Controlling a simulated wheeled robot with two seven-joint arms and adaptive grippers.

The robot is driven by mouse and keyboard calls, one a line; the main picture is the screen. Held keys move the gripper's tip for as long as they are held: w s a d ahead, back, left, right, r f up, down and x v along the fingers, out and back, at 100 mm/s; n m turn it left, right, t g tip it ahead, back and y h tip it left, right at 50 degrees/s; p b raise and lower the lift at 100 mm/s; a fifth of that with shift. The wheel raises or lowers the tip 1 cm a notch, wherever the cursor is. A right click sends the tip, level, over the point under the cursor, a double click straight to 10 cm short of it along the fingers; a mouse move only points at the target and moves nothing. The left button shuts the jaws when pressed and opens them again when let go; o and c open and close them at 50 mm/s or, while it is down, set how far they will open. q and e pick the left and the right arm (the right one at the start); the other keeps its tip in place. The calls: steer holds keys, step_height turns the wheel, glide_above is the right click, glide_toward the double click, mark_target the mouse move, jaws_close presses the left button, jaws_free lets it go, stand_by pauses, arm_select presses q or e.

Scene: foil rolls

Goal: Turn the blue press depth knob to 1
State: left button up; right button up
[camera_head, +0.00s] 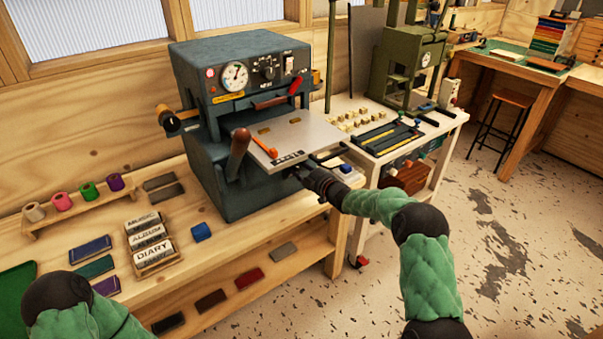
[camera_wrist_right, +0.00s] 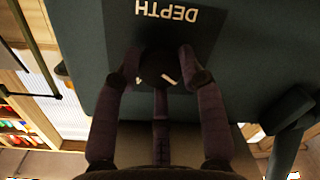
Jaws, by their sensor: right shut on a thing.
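The blue press (camera_head: 215,145) stands on the wooden bench, with its grey plate (camera_head: 285,135) out at the front. My right gripper (camera_head: 298,172) reaches to the press front below the plate. In the right wrist view my right gripper (camera_wrist_right: 158,68) is shut on the dark depth knob (camera_wrist_right: 157,70), with fingers on both sides of it. The DEPTH label (camera_wrist_right: 166,12) appears upside down above the knob. Light marks show on the knob; its setting number cannot be read.
A brown-handled lever (camera_head: 238,150) stands up at the press front, left of the plate. Foil rolls (camera_head: 88,191) stand on a rack at left. Word blocks (camera_head: 152,243) sit in a wooden holder. A blue block (camera_head: 201,232) lies on the bench. A white table (camera_head: 405,145) stands at right.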

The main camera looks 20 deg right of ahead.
steer(key=shift+n, duration=0.5)
steer(key=o, duration=1.1)
steer(key=shift+o, duration=0.2)
steer(key=v, duration=1.2)
